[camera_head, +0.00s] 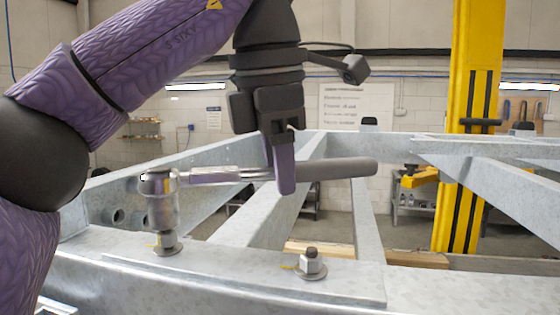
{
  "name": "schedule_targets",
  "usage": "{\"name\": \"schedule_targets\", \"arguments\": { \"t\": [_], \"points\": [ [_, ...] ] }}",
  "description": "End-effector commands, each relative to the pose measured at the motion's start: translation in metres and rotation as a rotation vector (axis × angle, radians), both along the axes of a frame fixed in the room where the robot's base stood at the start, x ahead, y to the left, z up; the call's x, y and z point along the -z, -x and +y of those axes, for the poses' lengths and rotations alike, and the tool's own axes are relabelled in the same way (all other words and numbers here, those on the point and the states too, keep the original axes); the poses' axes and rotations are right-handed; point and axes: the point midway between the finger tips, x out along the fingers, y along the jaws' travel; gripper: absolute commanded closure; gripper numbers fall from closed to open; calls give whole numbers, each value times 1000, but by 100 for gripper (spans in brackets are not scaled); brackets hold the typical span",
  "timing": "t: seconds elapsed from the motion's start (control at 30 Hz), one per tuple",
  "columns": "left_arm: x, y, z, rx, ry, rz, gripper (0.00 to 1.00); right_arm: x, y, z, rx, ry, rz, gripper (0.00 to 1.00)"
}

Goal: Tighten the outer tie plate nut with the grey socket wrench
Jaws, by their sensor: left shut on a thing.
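The grey socket wrench (338,168) lies level across the middle of the view, its handle to the right and its head with the socket (162,203) at the left. The socket is upright over the left nut (166,243) on the tie plate (228,263); its lower end appears to meet that nut or its bolt. My left gripper (283,180) is shut on the wrench near where the shaft meets the dark grip. A second nut (311,265) with its washer and a yellow mark stands bare on the plate to the right. My right gripper is not in view.
The galvanized trailer frame (470,285) fills the lower view, with diagonal beams (275,205) running back behind the wrench. A yellow lift post (465,120) stands behind at the right. Wooden blocks (418,258) lie beyond the near rail. Air above the right nut is free.

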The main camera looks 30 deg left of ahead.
Motion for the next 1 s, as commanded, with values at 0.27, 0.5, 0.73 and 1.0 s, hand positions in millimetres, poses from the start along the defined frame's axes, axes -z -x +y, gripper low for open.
{"name": "schedule_targets", "arguments": {
  "t": [0.27,0.5,0.73,1.0],
  "points": [
    [-1,1,0,2,0,-1,100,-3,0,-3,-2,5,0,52],
    [2,1,0,2,0,-1,100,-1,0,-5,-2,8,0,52],
    [9,1,0,2,0,-1,100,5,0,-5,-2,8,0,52],
    [17,1,0,1,0,1,100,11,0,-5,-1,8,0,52]
  ]
}}
